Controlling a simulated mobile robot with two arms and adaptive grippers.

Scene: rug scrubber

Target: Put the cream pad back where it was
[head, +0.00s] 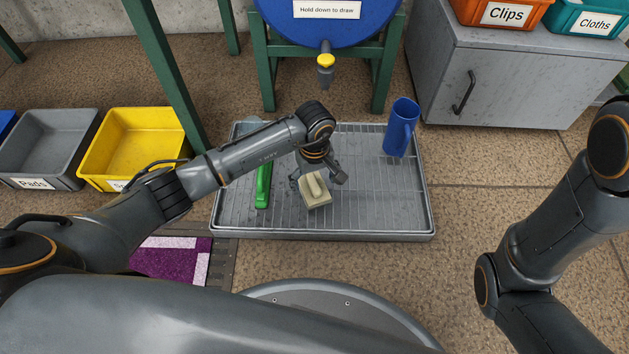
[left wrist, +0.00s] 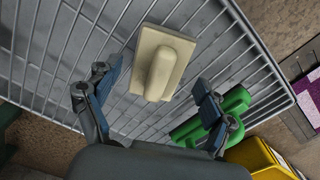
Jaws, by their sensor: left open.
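The cream pad (head: 316,191), a square block with a raised rounded handle, lies on the wire rack of the grey drip tray (head: 380,226). In the left wrist view the pad (left wrist: 162,62) lies beyond the fingertips, roughly between them. My left gripper (head: 319,178) is open and empty, just above and behind the pad; its two fingers also show in the left wrist view (left wrist: 160,90). The pad's far edge is partly hidden by the gripper in the head view. My right arm shows at the right, but its gripper is out of view.
A grey bin labelled Pads (head: 38,184) and a yellow bin (head: 128,135) stand left. A tap (head: 326,72) hangs above the tray's back.

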